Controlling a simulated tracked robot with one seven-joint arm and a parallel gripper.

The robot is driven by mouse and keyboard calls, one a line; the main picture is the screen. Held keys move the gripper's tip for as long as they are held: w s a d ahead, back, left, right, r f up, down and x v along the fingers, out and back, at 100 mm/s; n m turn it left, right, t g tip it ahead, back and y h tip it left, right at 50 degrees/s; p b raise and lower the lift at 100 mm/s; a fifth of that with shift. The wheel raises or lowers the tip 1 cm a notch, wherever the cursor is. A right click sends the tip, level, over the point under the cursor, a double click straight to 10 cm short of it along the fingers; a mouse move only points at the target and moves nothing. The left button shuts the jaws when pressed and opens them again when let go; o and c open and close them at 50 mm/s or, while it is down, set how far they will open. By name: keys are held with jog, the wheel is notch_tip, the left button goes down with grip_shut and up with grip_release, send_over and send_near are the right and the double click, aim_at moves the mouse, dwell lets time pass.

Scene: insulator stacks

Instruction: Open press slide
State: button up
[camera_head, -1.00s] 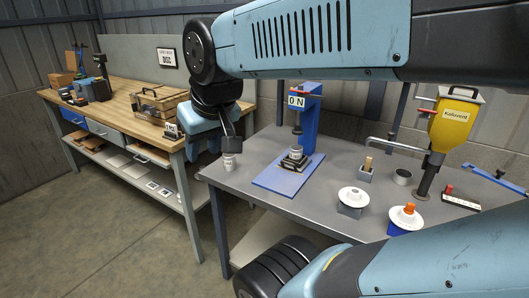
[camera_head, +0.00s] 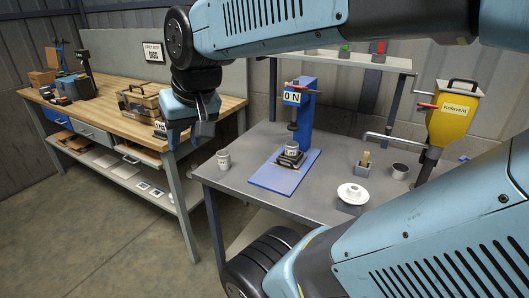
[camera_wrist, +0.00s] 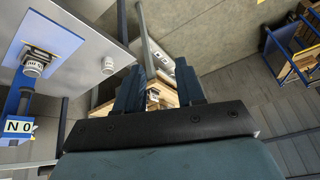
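The blue press (camera_head: 306,112) with a "0 N" display stands on the grey table. It also shows in the wrist view at the left edge (camera_wrist: 17,104). A dark slide (camera_head: 290,161) sits on its blue base plate (camera_head: 265,177), with a ribbed light-coloured piece (camera_head: 292,148) on it beneath the ram. A similar light cup-like piece (camera_head: 223,160) stands alone at the table's left corner. My gripper (camera_head: 203,132) is above and left of this lone piece, apart from it and from the press. In the wrist view its fingers (camera_wrist: 158,88) are apart with nothing between them.
A white disc piece (camera_head: 353,194), a small grey holder (camera_head: 366,168), a dark round cup (camera_head: 400,171) and the yellow hopper (camera_head: 449,115) stand right of the press. A shelf (camera_head: 345,60) is behind it. A wooden bench (camera_head: 190,96) is at left. Table space beside the base plate is clear.

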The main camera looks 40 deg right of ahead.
jog(key=w+d+f+m+g+y, duration=0.15)
jog(key=w+d+f+m, duration=0.25)
jog(key=w+d+m, duration=0.45)
jog(key=m+g+h, duration=0.3)
jog(key=m+h, duration=0.1)
jog(key=m, duration=1.9)
send_near(281, 159)
jog(key=f, duration=0.2)
jog(key=d+f, duration=0.1)
jog(key=f, duration=0.2)
jog(key=w+f, duration=0.1)
jog(key=f, duration=0.1)
jog(key=shift+d+f, duration=0.3)
jog(key=shift+d, duration=0.05)
jog(key=shift+c, duration=0.5)
grip_shut()
